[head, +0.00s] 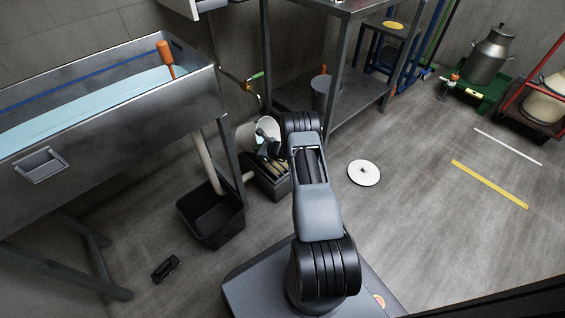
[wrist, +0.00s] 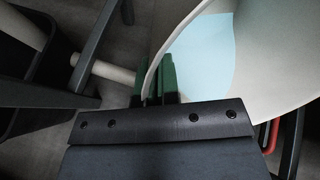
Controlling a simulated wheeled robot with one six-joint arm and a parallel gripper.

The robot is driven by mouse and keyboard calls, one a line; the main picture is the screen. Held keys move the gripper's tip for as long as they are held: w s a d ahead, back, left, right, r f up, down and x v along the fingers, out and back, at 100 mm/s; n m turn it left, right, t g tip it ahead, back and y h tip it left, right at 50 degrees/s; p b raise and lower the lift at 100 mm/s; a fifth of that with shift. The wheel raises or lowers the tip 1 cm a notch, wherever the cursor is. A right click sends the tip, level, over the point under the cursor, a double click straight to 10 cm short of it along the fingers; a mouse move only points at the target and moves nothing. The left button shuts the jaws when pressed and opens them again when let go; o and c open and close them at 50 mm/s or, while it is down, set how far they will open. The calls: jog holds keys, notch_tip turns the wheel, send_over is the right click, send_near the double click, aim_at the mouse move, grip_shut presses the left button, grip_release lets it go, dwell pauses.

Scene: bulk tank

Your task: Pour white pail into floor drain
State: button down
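In the wrist view the pail (wrist: 286,45) fills the upper right, with light blue liquid inside. My gripper (wrist: 156,78) has its green fingers on either side of the pail's rim and looks shut on it. In the head view my gripper (head: 268,146) is partly hidden by my arm. I cannot tell whether the pail rests on something. I cannot clearly make out a floor drain.
A steel tank (head: 105,105) stands left, with a black bin (head: 212,215) below its pipe. A dark crate (head: 268,180) is below the pail. A white disc (head: 364,173) and a black brush-like object (head: 166,268) lie on the floor. The floor at right is mostly clear.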

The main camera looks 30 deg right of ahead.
jog(key=shift+d+t, duration=0.1)
jog(key=shift+t, duration=0.2)
jog(key=shift+s+d+f+t+y+b, duration=0.1)
jog(key=shift+s+f+t+y+b, duration=0.2)
jog(key=shift+f+b, duration=0.35)
jog(key=shift+s+d+f+t+y+b, duration=0.1)
jog(key=shift+s+f+t+y+b, duration=0.1)
jog(key=shift+f+t+b, duration=0.4)
jog(key=shift+s+d+f+t+y, duration=0.25)
jog(key=shift+s+d+t+y, duration=0.3)
jog(key=shift+s, duration=0.25)
dwell(1.4)
jog(key=shift+s+d+r+m+t, duration=0.1)
jog(key=shift+s+d+m+t, duration=0.05)
jog(key=shift+s+m+t, duration=0.15)
dwell(0.5)
jog(key=shift+w, duration=0.1)
